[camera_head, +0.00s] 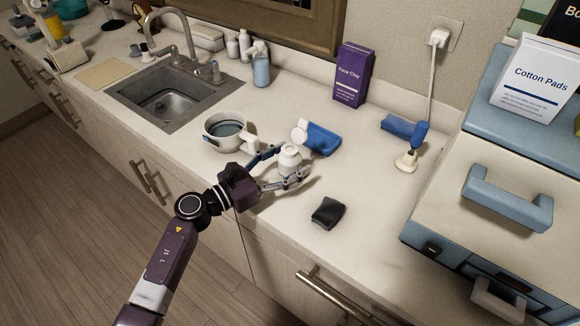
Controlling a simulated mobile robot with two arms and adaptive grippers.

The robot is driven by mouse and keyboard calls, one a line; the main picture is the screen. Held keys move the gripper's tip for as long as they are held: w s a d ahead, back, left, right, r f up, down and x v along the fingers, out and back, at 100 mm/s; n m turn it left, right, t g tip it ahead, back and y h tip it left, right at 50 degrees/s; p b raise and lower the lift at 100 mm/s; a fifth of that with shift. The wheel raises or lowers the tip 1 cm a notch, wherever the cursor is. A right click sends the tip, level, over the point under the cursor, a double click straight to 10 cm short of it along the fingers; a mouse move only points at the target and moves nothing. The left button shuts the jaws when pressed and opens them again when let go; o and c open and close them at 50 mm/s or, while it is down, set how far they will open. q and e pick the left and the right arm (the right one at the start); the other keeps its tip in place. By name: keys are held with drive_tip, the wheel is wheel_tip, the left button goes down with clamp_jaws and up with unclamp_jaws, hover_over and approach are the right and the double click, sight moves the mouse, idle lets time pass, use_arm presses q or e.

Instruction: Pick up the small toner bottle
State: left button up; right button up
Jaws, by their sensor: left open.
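A small white bottle (290,161), which looks like the toner bottle, stands upright on the counter (268,215) near the middle of the view. Its label is too small to read. My left gripper (293,166) comes in from the left, low over the counter. Its two fingers are open, one on the far side of the bottle and one on the near side. The near finger hides part of the bottle's base. I cannot tell whether either finger touches it. My right gripper is out of view.
A black pouch (328,213) is to the right. The sink (130,92) is left; a blue-handled case (480,190) is right.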

use_arm(q)
drive_tip(key=shift+w+d, duration=0.15)
drive_tip(key=shift+d, duration=0.05)
drive_tip(key=c, duration=1.6)
drive_tip(key=shift+r, duration=0.15)
wheel_tip(320, 180, up, 20)
drive_tip(key=shift+f+p, duration=0.1)
drive_tip(key=shift+p, duration=1.15)
drive_tip(key=o, duration=0.7)
clamp_jaws()
